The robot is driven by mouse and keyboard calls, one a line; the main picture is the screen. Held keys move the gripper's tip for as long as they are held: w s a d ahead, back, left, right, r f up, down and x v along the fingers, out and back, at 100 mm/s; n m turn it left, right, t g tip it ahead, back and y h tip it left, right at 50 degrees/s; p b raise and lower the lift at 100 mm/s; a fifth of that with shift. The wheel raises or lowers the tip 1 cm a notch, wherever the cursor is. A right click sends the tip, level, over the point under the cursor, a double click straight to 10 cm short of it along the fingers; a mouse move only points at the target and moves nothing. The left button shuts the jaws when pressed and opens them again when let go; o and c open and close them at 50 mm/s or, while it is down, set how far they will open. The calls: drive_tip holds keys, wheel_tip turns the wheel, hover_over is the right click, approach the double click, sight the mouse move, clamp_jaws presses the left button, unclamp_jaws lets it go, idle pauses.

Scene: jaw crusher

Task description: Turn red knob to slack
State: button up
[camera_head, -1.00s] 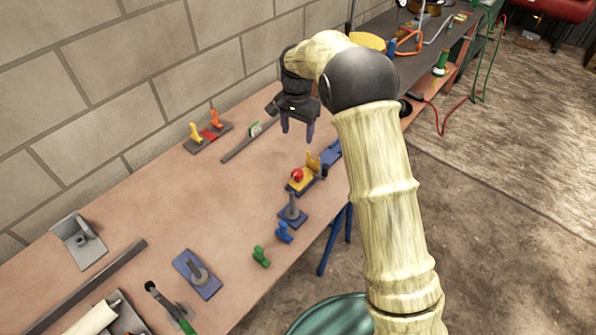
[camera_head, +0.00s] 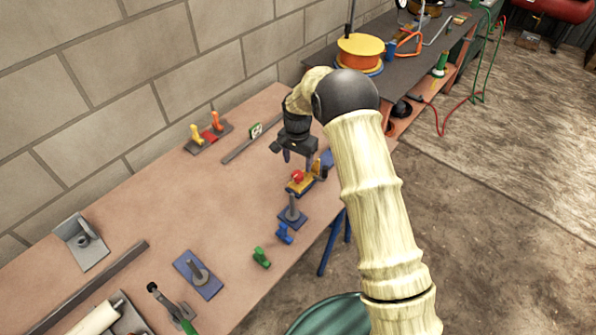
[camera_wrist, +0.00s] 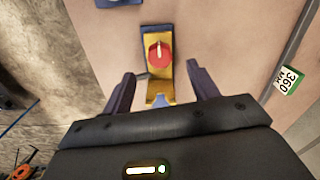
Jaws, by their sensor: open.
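The red knob (camera_head: 298,176) sits on a yellow block with a blue base (camera_head: 300,188) near the right edge of the brown bench. In the wrist view the round red knob (camera_wrist: 158,55) has a pale pointer line, running nearly straight up the picture. It lies on the yellow plate (camera_wrist: 157,82), ahead of the fingers. My gripper (camera_wrist: 158,85) is open, with one dark finger on each side of the yellow plate's near end. It holds nothing. In the head view my gripper (camera_head: 298,158) hangs just above and behind the knob, and it hides part of the block's far end.
A ruler with a green "360 MM" label (camera_wrist: 288,80) lies to one side. A dark post on a plate (camera_head: 291,212), a blue piece (camera_head: 283,234) and a green piece (camera_head: 261,257) stand in front. The bench's right edge (camera_head: 310,235) is close.

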sight(298, 174)
wheel_tip(298, 174, down, 6)
drive_tip(key=shift+p, duration=0.35)
drive_tip(key=c, duration=1)
